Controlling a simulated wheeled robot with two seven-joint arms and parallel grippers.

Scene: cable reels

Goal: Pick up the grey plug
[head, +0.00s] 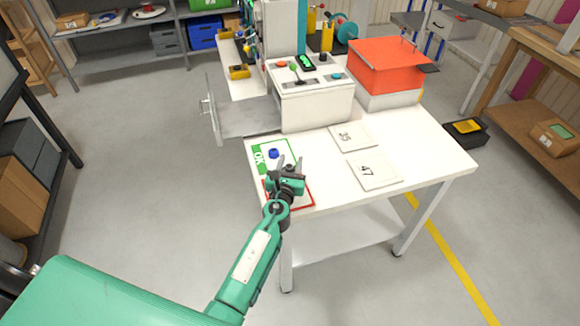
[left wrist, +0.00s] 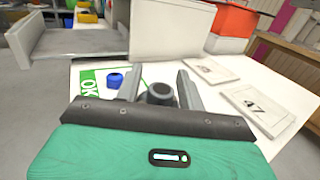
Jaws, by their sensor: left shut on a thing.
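My left gripper (head: 288,166) is over the front left of the white table (head: 420,158). In the left wrist view its two fingers (left wrist: 159,80) are shut on the grey plug (left wrist: 160,94), a dark round piece with a hole in its top. In the head view the plug is largely hidden by the gripper and hard to make out. A blue plug (head: 273,153) stands on the green-edged OK mat (head: 258,148) just beyond my gripper; it also shows in the left wrist view (left wrist: 115,80). My right gripper is not in view.
A red-edged mat (head: 309,202) lies under my gripper. Cards marked 35 (head: 350,139) and 47 (head: 374,171) lie to the right. A white control box (head: 315,104) and an orange-red box (head: 385,66) stand behind. The table's right front is clear.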

